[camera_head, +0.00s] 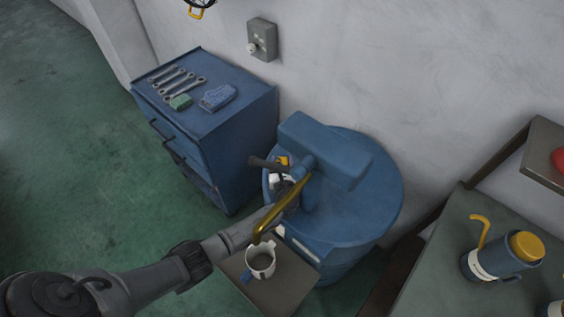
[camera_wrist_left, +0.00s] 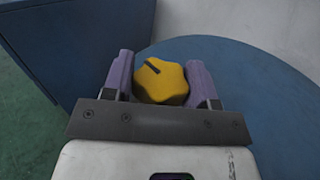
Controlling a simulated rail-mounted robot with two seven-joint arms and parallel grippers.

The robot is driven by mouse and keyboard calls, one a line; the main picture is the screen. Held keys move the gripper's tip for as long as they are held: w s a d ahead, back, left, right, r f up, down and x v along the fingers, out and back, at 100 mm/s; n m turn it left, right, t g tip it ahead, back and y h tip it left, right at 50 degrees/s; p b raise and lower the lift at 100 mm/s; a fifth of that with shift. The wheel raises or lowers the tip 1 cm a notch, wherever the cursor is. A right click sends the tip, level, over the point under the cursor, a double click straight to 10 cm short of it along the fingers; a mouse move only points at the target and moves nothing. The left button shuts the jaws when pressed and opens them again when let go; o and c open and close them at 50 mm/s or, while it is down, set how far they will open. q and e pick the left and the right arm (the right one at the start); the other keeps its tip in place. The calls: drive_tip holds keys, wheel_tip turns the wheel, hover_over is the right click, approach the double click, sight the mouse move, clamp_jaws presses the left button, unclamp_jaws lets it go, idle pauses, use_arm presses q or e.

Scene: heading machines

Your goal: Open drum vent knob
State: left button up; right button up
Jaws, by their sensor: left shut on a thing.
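The yellow vent knob (camera_wrist_left: 162,82) is star-shaped with a dark slot mark. It sits between the two purple fingers of my left gripper (camera_wrist_left: 162,84), which is shut on it. In the head view a small patch of the knob (camera_head: 283,160) shows beside my gripper, near the top left edge of the blue drum (camera_head: 375,215). My left arm reaches in from the lower left and hides part of the drum's side. My right gripper is not in view.
A brass spout (camera_head: 285,207) comes off the blue body on the drum, above a grey mug (camera_head: 261,262) on a small stand (camera_head: 285,293). A blue tool cabinet (camera_head: 245,130) with wrenches stands left. A bench (camera_head: 440,285) with a blue, yellow-capped container (camera_head: 500,258) is at right.

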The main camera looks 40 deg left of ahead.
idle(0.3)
use_arm(q)
drive_tip(key=o, duration=0.9)
